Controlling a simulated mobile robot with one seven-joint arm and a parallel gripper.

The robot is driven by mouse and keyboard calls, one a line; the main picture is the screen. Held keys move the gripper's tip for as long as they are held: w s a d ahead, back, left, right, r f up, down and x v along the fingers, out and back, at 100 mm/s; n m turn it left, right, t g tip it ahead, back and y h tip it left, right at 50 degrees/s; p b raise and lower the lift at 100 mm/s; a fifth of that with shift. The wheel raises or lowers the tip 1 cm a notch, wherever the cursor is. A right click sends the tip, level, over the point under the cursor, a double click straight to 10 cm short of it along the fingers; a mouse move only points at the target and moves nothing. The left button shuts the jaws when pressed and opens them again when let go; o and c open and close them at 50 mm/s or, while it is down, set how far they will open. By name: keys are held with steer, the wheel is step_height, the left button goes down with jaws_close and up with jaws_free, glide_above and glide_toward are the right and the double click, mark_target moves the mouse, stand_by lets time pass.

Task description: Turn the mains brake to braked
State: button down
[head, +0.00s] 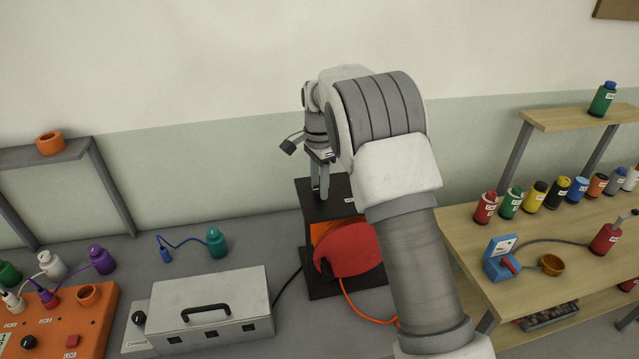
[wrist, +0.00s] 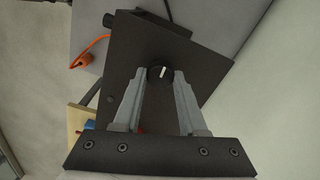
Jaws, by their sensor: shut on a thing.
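The mains brake appears to be the round black knob (wrist: 159,73) with a white pointer line, on a dark panel (wrist: 200,57). In the wrist view the pointer stands nearly upright. My gripper (wrist: 163,76) has one finger on each side of the knob and is shut on it. In the head view my gripper (head: 320,188) points down at the upper part of the dark panel (head: 300,192) by the wall. The knob is hidden there behind the fingers. I cannot read the panel's label or any position marks.
A red round housing (head: 350,250) with an orange cable sits just below the panel. A grey metal box (head: 215,305) and an orange board (head: 70,318) stand to the left. A wooden bench (head: 540,225) with several coloured bottles is on the right. The wall is close behind.

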steer(key=shift+r+m, duration=0.1)
steer(key=shift+m, duration=0.2)
steer(key=shift+c, duration=2.3)
jaws_free()
step_height(320, 180, up, 17)
steer(key=shift+r, duration=0.15)
